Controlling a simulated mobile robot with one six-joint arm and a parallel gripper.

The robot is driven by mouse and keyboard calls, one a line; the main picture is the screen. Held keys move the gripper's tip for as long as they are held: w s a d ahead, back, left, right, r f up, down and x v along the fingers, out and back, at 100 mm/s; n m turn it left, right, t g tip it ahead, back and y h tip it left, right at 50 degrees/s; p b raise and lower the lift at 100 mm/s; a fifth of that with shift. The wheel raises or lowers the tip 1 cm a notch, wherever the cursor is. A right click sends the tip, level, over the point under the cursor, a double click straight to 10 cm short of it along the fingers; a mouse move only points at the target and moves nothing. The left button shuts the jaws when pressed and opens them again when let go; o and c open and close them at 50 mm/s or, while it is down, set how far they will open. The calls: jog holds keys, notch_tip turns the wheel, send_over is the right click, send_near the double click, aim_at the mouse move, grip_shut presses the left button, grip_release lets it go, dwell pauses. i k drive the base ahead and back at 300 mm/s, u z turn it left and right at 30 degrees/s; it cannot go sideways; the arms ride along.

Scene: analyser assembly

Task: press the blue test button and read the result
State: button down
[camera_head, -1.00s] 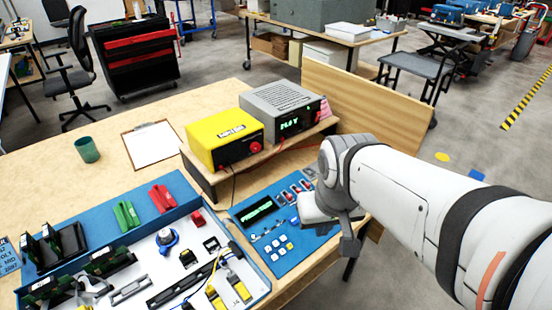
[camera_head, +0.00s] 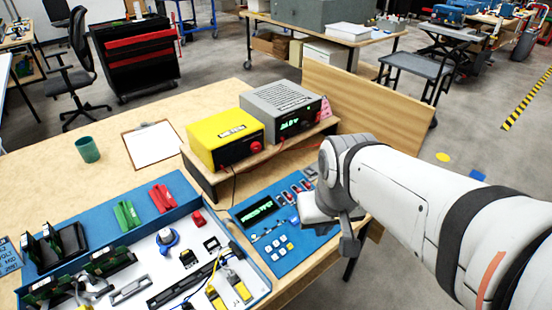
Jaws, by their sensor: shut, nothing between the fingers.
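A blue test panel (camera_head: 281,262) lies on the wooden bench. It has a dark display (camera_head: 258,211) with lit green text too small to read for sure, several white keys (camera_head: 280,249) and a row of small switches at its top right. A small blue button (camera_head: 294,221) shows at the panel's right side, beside my gripper. My gripper (camera_head: 318,223) is over the right edge of the panel, shut and empty. Its fingertips are mostly hidden, and I cannot tell whether they touch the button.
A yellow unit (camera_head: 224,138) and a grey unit (camera_head: 281,108) with a green readout stand on a wooden riser behind the panel. A blue-rimmed tray (camera_head: 120,240) of parts lies at left. A clipboard (camera_head: 152,146) and green cup (camera_head: 87,149) stand further back.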

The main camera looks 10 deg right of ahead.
aim_at(294, 220)
jog(key=u, duration=1.8)
jog(key=k, duration=1.4)
jog(key=z, duration=1.3)
jog(key=i, duration=1)
